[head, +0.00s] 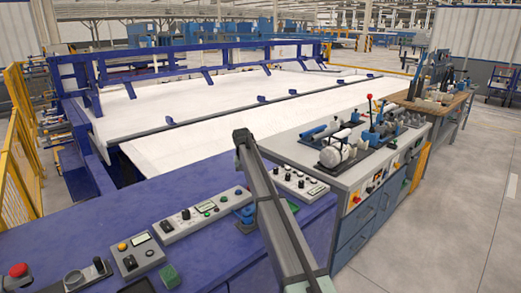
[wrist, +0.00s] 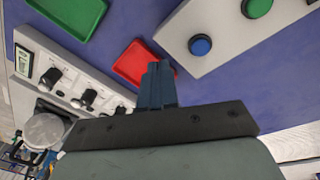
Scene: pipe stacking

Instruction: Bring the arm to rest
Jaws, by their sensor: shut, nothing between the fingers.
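My gripper (wrist: 157,84) shows in the wrist view as two dark blue fingers pressed together, with nothing between them. The fingers are over the blue worktop, and their tips overlap the edge of a red tray (wrist: 134,62) from this viewpoint. I cannot tell their height above it.
A green tray (wrist: 72,14) and button panels surround the fingers. The bench carries control boxes (head: 200,214) and a red button (head: 18,271).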

